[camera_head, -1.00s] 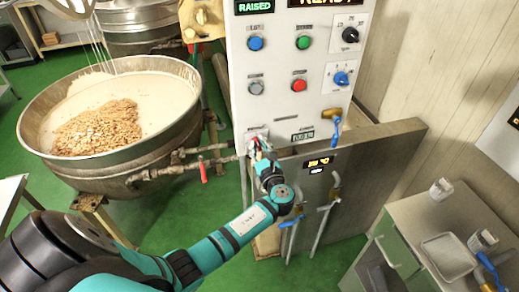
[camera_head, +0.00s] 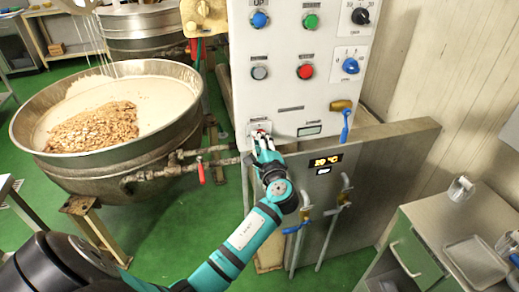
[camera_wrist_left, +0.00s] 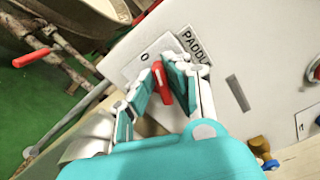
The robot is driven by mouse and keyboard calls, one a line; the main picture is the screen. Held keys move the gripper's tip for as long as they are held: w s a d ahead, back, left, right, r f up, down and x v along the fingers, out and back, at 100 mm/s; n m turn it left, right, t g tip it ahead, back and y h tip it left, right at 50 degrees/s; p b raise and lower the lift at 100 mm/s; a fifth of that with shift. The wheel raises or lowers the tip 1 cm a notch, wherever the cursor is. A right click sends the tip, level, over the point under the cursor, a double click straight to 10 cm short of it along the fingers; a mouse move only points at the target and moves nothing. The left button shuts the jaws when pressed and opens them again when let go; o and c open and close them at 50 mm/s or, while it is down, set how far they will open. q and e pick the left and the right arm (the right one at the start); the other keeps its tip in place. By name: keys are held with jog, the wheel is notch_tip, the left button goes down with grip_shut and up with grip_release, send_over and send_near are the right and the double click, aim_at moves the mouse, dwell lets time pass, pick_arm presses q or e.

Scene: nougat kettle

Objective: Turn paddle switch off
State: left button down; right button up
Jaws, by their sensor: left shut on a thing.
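The paddle switch is a small red lever on a white plate; it shows in the left wrist view (camera_wrist_left: 162,86), beside a label that begins "PADDL" and near a "0" mark. In the head view the switch sits low on the left of the white control panel (camera_head: 290,98), mostly hidden by my gripper. My left gripper (camera_head: 262,139) is at the switch, and its fingers (camera_wrist_left: 160,88) are shut on the red lever from both sides. The small display (camera_head: 310,130) right of the switch looks pale and blank. My right gripper is in neither view.
A large kettle (camera_head: 184,128) of cream mass and nuts stands left, with a red-handled valve (camera_head: 201,174) between it and the panel. Blue-handled valves (camera_head: 345,126) (camera_head: 297,229) sit right of my arm. A green cabinet (camera_head: 420,257) stands front right.

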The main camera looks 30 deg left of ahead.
pick_arm(q)
jog(key=shift+f+n+b, duration=0.2)
jog(key=shift+n+b, duration=0.9)
jog(key=shift+n, duration=0.05)
jog(key=shift+f+n+b, duration=0.2)
jog(key=shift+n+b, duration=0.9)
jog(key=shift+n, duration=0.05)
jog(key=c, duration=1.3)
grip_release()
jog(key=shift+r, duration=0.1)
jog(key=shift+c, duration=0.2)
jog(key=v, duration=1.2)
